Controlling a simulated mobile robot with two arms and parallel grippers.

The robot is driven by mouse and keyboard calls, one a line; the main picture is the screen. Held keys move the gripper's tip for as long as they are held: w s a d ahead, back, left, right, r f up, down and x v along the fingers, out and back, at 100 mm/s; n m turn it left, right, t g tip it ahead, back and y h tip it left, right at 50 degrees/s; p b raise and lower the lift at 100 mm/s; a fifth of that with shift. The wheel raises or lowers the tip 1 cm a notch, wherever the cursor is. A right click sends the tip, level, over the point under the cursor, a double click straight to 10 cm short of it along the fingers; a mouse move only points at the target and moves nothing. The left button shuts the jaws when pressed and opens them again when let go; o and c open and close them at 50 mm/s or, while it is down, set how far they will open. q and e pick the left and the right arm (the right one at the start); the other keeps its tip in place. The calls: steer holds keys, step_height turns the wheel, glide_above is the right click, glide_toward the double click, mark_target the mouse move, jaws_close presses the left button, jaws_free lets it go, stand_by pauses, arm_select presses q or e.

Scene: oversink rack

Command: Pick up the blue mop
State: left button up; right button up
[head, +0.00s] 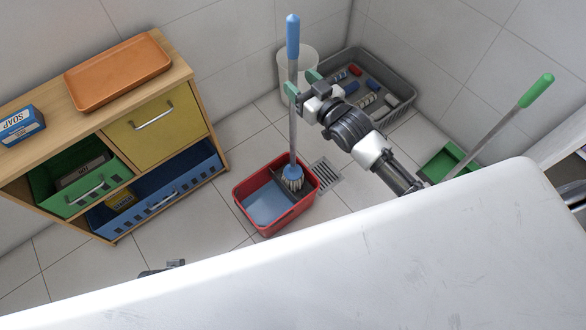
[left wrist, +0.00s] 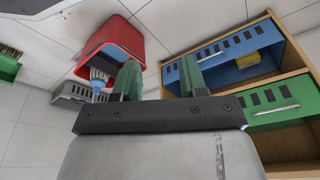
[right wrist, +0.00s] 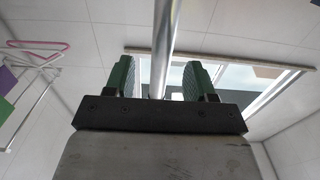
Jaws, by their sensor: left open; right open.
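The blue mop (head: 293,115) stands upright with its head in a red bucket (head: 243,205). It has a blue grip at the top, a grey metal pole and a blue mop head with pale strands. My right gripper (head: 302,85) is open at the upper pole, just below the blue grip. In the right wrist view the pole (right wrist: 163,50) runs up between the open green fingers (right wrist: 157,80); contact cannot be told. My left gripper (left wrist: 160,78) is open and empty. Its wrist view shows the red bucket (left wrist: 112,42) and the mop head (left wrist: 98,76) beyond the fingers.
A wooden cabinet (head: 185,75) with drawers stands left, with an orange tray (head: 118,70) and soap box (head: 20,125) on top. A grey crate (head: 405,85) and white bin (head: 290,63) stand behind. A green dustpan (head: 437,165) is at right. A white surface (head: 330,260) fills the foreground.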

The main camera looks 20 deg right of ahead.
steer(key=x, duration=0.3)
steer(key=b+x, duration=0.1)
steer(key=x, duration=0.1)
steer(key=shift+f, duration=0.25)
steer(key=c, duration=0.8)
arm_select(q)
steer(key=r, duration=0.4)
steer(key=shift+w, duration=0.2)
arm_select(e)
steer(key=shift+r, duration=0.1)
steer(key=shift+c, duration=1.1)
